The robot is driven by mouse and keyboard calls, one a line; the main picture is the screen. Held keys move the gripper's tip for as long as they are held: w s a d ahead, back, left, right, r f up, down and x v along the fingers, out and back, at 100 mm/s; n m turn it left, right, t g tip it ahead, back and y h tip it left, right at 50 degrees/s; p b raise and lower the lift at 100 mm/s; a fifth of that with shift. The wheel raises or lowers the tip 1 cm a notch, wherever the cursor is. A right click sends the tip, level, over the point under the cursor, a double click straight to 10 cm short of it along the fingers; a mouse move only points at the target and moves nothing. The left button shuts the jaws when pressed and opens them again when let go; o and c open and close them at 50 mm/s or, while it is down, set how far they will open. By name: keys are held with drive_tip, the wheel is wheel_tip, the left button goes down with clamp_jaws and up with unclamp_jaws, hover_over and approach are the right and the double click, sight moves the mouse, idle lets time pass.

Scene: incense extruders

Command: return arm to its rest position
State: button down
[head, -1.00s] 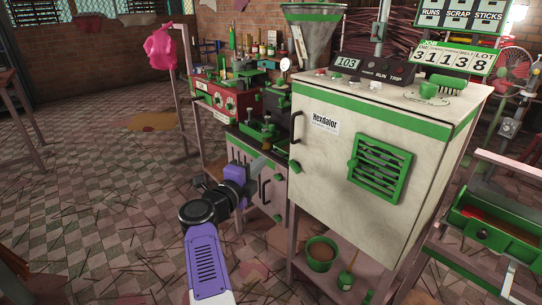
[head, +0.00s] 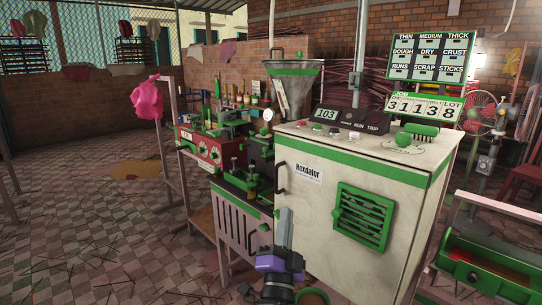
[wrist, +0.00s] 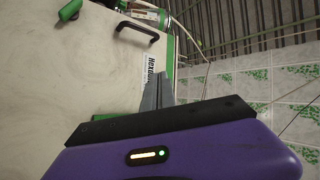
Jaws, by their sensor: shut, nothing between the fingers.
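My gripper (head: 284,226) is in the lower middle of the head view, pointing up, in front of the lower left part of the white and green Hexdalor cabinet (head: 313,219). Its grey fingers are shut together with nothing between them. In the wrist view my gripper (wrist: 158,84) shows its grey fingers above the purple body. The cabinet's pale face (wrist: 75,85), with a dark handle and part of the name label, fills the left side of that view. The fingers overlap the label's edge in the picture; I cannot tell the gap.
A metal hopper (head: 292,88) and a control box (head: 345,119) sit at the cabinet's top. A red and green bench machine (head: 203,146) stands left of it. A green-edged trough (head: 490,262) is at the lower right. The tiled floor (head: 100,215) at left is mostly open, with scattered sticks.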

drive_tip(key=s+d+f+n+g+y, duration=0.15)
drive_tip(key=s+d+f+n, duration=0.3)
drive_tip(key=s, duration=0.65)
drive_tip(key=s+d+f+n+g+y, duration=0.1)
drive_tip(key=s+d+f+n+y, duration=0.3)
drive_tip(key=s, duration=0.7)
drive_tip(key=s+d+f+n+g+y, duration=0.2)
drive_tip(key=s+d+f+n, duration=0.35)
drive_tip(key=s, duration=0.55)
drive_tip(key=s+d+m+g+h, duration=0.25)
drive_tip(key=s+g+h, duration=0.2)
drive_tip(key=s, duration=1.65)
wheel_tip(320, 180, up, 16)
drive_tip(key=p, duration=1.7)
drive_tip(key=shift+w+f+n+y, duration=0.15)
drive_tip(key=shift+n+y, duration=0.25)
drive_tip(key=shift+n, duration=0.05)
